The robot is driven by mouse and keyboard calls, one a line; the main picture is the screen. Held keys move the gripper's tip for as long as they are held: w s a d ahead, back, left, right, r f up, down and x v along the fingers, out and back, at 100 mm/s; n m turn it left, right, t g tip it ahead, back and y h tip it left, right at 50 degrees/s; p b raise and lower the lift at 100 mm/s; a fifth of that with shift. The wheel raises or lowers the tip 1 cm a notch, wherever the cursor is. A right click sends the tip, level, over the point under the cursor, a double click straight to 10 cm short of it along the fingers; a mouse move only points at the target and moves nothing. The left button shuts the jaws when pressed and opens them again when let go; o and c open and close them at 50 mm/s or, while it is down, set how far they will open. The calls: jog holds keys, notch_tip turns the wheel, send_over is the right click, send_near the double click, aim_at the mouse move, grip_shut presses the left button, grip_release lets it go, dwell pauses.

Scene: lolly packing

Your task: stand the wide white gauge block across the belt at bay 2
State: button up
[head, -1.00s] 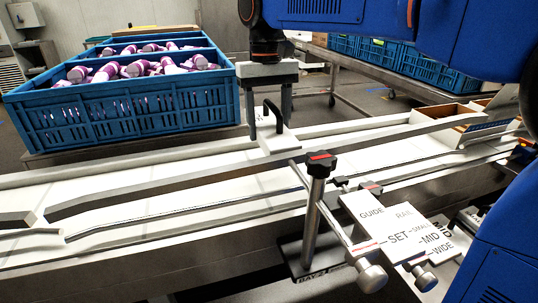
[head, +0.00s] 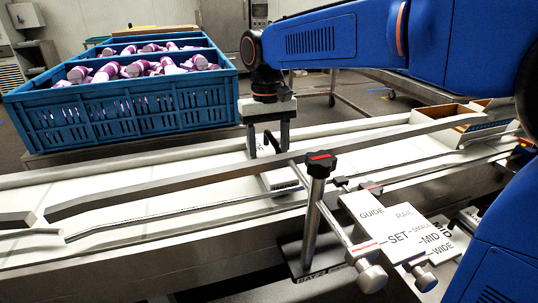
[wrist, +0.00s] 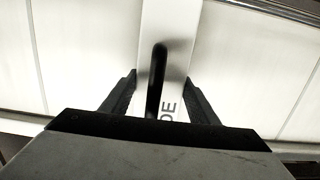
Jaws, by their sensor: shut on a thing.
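The wide white gauge block (head: 279,182) has a black loop handle and lies crosswise over the white belt (head: 210,180). Its near end shows below the long grey guide rail (head: 165,184), which hides its middle. I cannot tell whether it rests on the belt. My gripper (head: 267,150) is shut on it from above. In the wrist view the white block (wrist: 170,25) runs between my fingers, with the handle (wrist: 157,80) and the letters "DE" showing. A "BAY 2" label (head: 327,279), partly hidden, is on the base of the rail post (head: 313,215).
A blue crate (head: 125,110) of purple-and-white lollies stands behind the belt at left. A guide setting plate (head: 405,225) with knobs stands at the near side. An open cardboard box (head: 450,115) sits at the belt's right end. The belt left of the block is clear.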

aim_at(267, 151)
jog(key=shift+f, duration=0.55)
jog(key=o, duration=1.6)
jog(key=shift+f, duration=0.1)
jog(key=r, duration=0.9)
jog(key=w+r, duration=0.1)
jog(key=r, duration=0.3)
jog(key=shift+w+a+r, duration=0.1)
jog(key=shift+a+r, duration=0.05)
jog(key=shift+a, duration=0.05)
jog(key=shift+d, duration=0.1)
